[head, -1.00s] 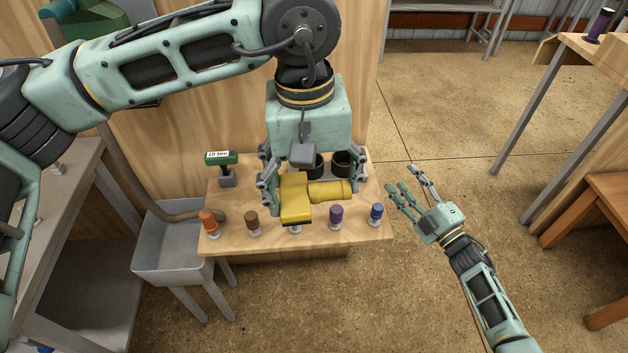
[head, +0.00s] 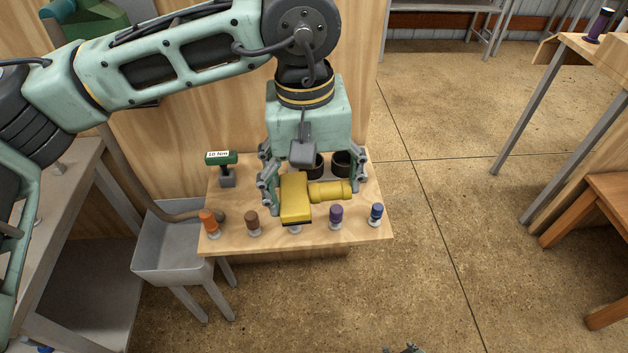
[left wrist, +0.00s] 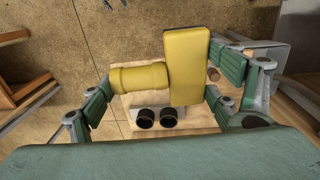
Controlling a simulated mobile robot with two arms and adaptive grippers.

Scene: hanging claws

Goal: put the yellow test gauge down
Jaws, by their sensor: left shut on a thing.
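The yellow test gauge (head: 296,196) has a block-shaped body and a round barrel that points right in the head view. My left gripper (head: 313,192) is shut on it, with fingers at both ends of the gauge. The gauge is over the small wooden table (head: 375,228); I cannot tell whether it touches the top. In the left wrist view the gauge (left wrist: 188,68) lies between the fingers of my left gripper (left wrist: 160,88). Only a tip of my right gripper (head: 404,349) seems to show at the bottom edge of the head view.
Orange (head: 208,220), brown (head: 252,222), purple (head: 336,215) and blue (head: 376,213) knobs line the table's front. Two black cups (head: 341,163) and a green "10 Nm" sign (head: 221,158) stand behind. A grey bin (head: 170,262) is at left. Open floor lies right.

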